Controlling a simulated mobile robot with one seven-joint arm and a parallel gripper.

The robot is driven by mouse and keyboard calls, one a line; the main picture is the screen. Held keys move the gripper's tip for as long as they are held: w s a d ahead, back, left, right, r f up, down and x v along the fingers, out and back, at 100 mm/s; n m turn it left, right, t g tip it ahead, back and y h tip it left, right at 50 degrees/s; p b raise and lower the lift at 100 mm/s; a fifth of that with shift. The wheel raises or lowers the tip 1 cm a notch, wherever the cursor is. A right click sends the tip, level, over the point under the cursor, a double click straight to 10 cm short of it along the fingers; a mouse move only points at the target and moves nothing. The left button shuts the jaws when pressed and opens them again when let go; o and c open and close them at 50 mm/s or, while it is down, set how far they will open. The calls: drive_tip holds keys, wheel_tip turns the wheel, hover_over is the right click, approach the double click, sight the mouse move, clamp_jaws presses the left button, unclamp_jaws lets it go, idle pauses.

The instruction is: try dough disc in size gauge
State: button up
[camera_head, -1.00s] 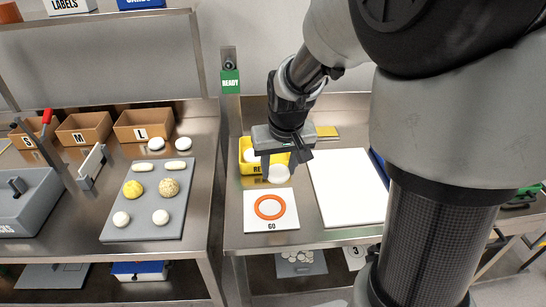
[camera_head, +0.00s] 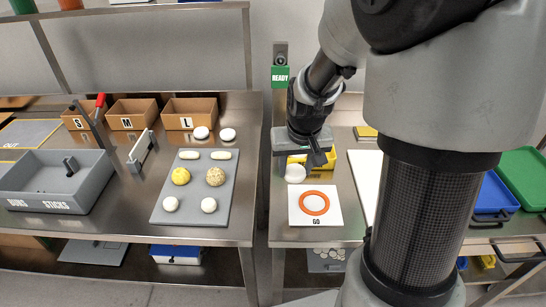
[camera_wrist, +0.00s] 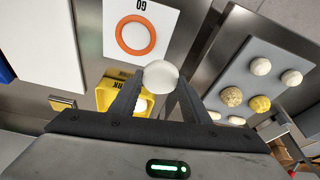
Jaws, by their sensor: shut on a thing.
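My gripper (camera_wrist: 160,95) is shut on a white dough disc (camera_wrist: 161,75), which shows between the fingertips in the wrist view. In the head view the disc (camera_head: 295,173) hangs below my gripper (camera_head: 306,160), behind and left of the gauge. The size gauge is an orange ring (camera_head: 315,203) on a white card (camera_head: 297,217) marked GO, lying on the right-hand steel table. The ring also shows in the wrist view (camera_wrist: 118,36), and its middle is empty. The disc is apart from the ring.
A yellow bin (camera_head: 325,161) stands behind the gauge, partly hidden by my gripper. A white board (camera_head: 364,175) lies to the right. On the left table, a grey tray (camera_head: 194,192) holds several dough pieces. Cardboard boxes marked S, M and L (camera_head: 190,111) stand behind.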

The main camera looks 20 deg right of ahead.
drive_tip(key=s+d+f+m+p, duration=0.1)
drive_tip(key=s+d, duration=0.1)
drive_tip(key=d, duration=0.3)
drive_tip(key=shift+d+f+m+h, duration=0.15)
drive_tip(key=shift+d+m+h, duration=0.15)
drive_tip(key=shift+d, duration=0.1)
drive_tip(key=shift+f+b, duration=3)
drive_tip(key=shift+f, duration=0.5)
drive_tip(key=shift+f+b, duration=0.8)
drive_tip(key=shift+f, duration=0.05)
drive_tip(key=o, duration=1.1)
drive_tip(key=shift+s, duration=0.1)
drive_tip(key=shift+r, duration=0.15)
